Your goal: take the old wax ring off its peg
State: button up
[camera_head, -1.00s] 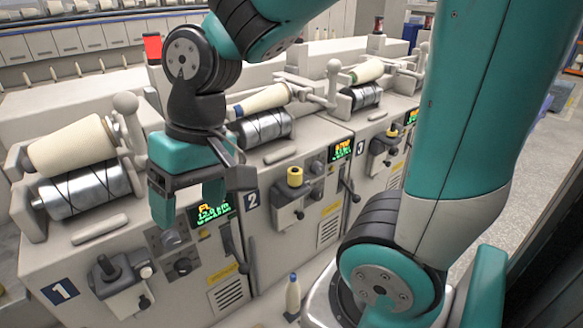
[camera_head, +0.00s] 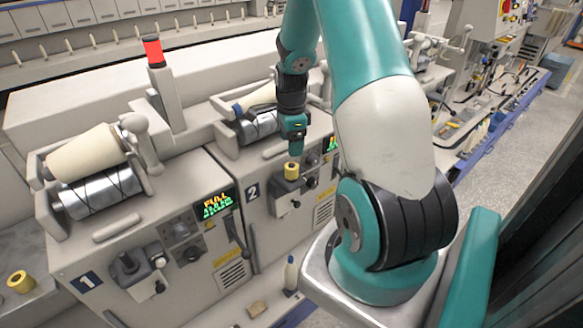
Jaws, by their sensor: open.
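A yellow wax ring (camera_head: 291,171) sits on the peg of the small bracket on the front of machine unit 2. My gripper (camera_head: 295,150) points down directly above this ring, with its fingertips close to the ring's top. The jaws are open and hold nothing that I can see. From this side one finger hides the other, and I cannot tell whether the fingertips touch the ring. A second yellow ring (camera_head: 20,281) lies on a grey surface at the far left. The peg (camera_head: 125,262) on unit 1 is dark and bare.
A red signal lamp (camera_head: 153,51) stands behind. A small bottle (camera_head: 290,272) and a tan block (camera_head: 257,309) are at the lower middle.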

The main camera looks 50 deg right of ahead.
aim_at(292, 164)
notch_tip(292, 164, down, 3)
jog(key=shift+f, duration=0.15)
jog(key=shift+s+a+f+p, duration=0.15)
jog(key=shift+f+p, duration=0.4)
jog(key=shift+p, duration=0.1)
jog(key=shift+s+a+f+p, duration=0.1)
jog(key=shift+f+p, duration=0.55)
jog(key=shift+f, duration=1.45)
jog(key=shift+c, duration=0.2)
jog(key=c, duration=1)
